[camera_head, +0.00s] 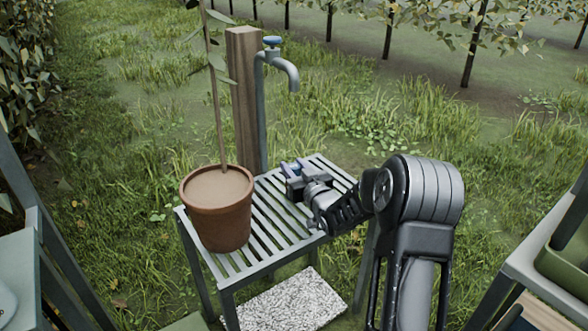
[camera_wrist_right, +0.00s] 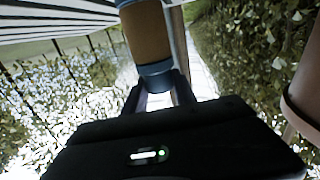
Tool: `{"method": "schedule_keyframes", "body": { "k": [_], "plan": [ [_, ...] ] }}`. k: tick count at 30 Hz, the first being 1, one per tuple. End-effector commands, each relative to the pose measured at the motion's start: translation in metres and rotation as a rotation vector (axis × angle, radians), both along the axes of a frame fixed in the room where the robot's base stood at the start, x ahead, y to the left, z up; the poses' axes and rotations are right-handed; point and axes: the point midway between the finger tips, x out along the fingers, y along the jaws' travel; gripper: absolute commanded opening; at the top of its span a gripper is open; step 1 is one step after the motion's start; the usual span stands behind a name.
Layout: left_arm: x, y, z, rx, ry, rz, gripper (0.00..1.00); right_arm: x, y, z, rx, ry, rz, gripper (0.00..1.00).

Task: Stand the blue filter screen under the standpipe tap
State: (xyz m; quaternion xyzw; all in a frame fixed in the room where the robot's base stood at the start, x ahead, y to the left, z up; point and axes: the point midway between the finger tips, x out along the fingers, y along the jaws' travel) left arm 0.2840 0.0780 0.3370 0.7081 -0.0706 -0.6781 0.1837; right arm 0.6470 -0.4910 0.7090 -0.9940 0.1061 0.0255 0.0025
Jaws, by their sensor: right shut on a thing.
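The blue filter screen (camera_wrist_right: 152,45) is a cylinder with blue ends and a brown middle in the right wrist view. My right gripper (camera_head: 291,173) is shut on it; the fingers also show in the wrist view (camera_wrist_right: 160,92). Whether the screen touches the slats cannot be told. The standpipe tap (camera_head: 285,66) has a blue handle and a downturned spout behind the stand, above and beyond the gripper. My left gripper is not in view.
The slatted stand (camera_head: 262,262) carries a terracotta pot (camera_head: 221,228) with a thin stem, left of my right gripper. A wooden post (camera_head: 242,100) stands beside the pipe. A speckled slab (camera_head: 290,303) lies below. Another surface (camera_head: 545,265) is at the right edge.

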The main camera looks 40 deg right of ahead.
Motion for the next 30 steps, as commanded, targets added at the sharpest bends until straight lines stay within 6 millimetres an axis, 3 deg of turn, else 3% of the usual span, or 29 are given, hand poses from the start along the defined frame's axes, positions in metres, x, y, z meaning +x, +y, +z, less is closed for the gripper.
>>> {"method": "schedule_keyframes", "body": {
  "k": [10,11,18,30],
  "plan": [
    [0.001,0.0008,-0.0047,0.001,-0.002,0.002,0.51,-0.0001,-0.0005,-0.0028,0.0,-0.002,-0.001,0.0],
    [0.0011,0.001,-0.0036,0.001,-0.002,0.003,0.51,-0.0001,-0.0005,-0.0017,0.0,-0.001,-0.001,0.35],
    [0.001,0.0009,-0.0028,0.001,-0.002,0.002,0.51,-0.0001,-0.0004,-0.0013,0.0,-0.001,-0.001,0.54],
    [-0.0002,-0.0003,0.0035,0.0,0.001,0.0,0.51,-0.0002,-0.0005,0.0041,0.0,0.0,-0.001,0.55]
  ]
}}
